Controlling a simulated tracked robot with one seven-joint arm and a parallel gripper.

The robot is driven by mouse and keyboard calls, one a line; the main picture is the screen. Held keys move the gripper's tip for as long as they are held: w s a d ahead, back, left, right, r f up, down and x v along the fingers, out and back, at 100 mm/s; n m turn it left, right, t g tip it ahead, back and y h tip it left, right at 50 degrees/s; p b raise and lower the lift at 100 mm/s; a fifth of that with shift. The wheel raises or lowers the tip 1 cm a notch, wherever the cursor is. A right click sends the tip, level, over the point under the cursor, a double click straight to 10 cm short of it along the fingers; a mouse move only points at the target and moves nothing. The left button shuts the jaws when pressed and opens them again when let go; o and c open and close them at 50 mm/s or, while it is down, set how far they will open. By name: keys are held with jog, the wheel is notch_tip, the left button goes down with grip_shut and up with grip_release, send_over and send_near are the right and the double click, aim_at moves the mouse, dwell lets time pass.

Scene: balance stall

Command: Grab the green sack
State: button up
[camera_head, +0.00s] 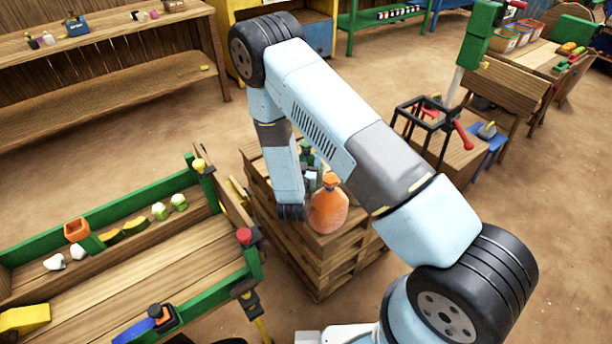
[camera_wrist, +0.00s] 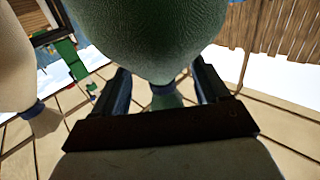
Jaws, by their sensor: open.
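The green sack (camera_wrist: 150,30) fills the top middle of the wrist view. Its narrow neck with a blue tie lies between the two fingers of my gripper (camera_wrist: 162,75). The fingers are open on either side of the neck; I cannot tell whether either touches it. In the head view a small part of the green sack (camera_head: 306,153) shows beside my arm, on a stack of wooden pallets (camera_head: 325,255). My arm hides most of the gripper there.
An orange sack (camera_head: 328,208) stands at the front of the pallets, close to my arm. A pale sack (camera_wrist: 22,60) is at the left in the wrist view. A green-edged wooden stall (camera_head: 120,204) is at the left, and a black frame (camera_head: 425,112) stands at the right.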

jog(key=shift+w+d, duration=0.2)
jog(key=shift+w, duration=0.9)
grip_shut()
jog(key=shift+r, duration=0.1)
